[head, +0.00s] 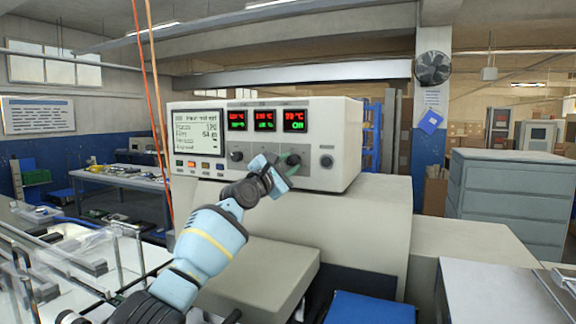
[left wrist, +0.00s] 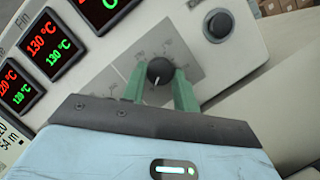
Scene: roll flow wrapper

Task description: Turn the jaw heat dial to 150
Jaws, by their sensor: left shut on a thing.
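A dark round dial (head: 292,160) with a pale pointer line sits on the front of the cream control box (head: 345,125), below the rightmost red-and-green display (head: 295,120). In the left wrist view the dial (left wrist: 159,70) shows between the green fingers of my left gripper (left wrist: 160,82), one on each side, over a grey printed scale. My left gripper (head: 286,167) is shut on this dial. The pointer line points down in the wrist view. The scale marks are too small to read, and the rightmost display is partly cut off there. My right gripper is not in view.
A dark round button (head: 327,161) sits to the right of the held dial. Another dial (head: 237,156) is to its left. Two more displays and a grey text screen (head: 198,130) fill the panel's left. A blue tray (head: 370,308) lies low in front.

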